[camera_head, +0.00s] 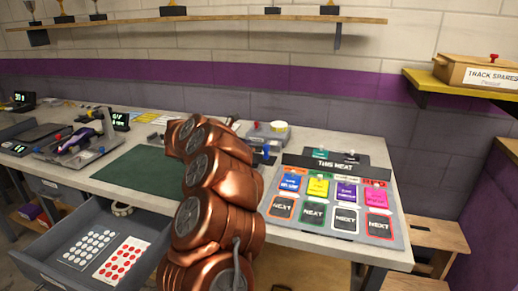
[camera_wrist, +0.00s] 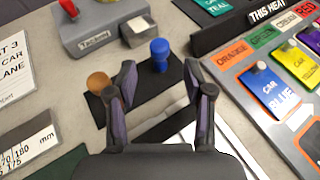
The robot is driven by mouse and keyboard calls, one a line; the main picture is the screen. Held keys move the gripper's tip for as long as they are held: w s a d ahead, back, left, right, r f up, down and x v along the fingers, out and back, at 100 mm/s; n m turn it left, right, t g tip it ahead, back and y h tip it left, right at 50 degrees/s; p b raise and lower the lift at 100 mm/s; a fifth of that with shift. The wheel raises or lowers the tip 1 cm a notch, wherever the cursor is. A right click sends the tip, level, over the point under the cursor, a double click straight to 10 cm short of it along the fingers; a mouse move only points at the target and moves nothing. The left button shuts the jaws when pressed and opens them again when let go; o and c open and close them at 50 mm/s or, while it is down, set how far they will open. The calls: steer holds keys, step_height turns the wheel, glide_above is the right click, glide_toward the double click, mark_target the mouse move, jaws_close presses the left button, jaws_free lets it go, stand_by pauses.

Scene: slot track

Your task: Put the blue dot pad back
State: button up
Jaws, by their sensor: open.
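I cannot make out a blue dot pad in either view. The open drawer (camera_head: 55,255) at the lower left of the head view holds a sheet of pale dots (camera_head: 88,248) and a sheet of red dots (camera_head: 122,260), side by side. My gripper (camera_wrist: 160,88) is open and empty in the wrist view, above the bench. Beyond its fingertips a blue knobbed piece (camera_wrist: 160,55) stands on a black base, with a round wooden knob (camera_wrist: 98,82) by the left finger. White sheets (camera_wrist: 240,142) lie partly hidden under the gripper. In the head view my arm hides the gripper.
The heat board (camera_head: 336,222) with coloured cards lies to the right. A grey box with a red lever (camera_wrist: 98,25) stands beyond the gripper. A green mat (camera_head: 140,170) is clear on the left. A yellow shelf (camera_head: 440,85) carries a box at the upper right.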

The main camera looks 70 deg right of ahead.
steer(key=shift+b+v, duration=0.35)
steer(key=shift+v, duration=2.85)
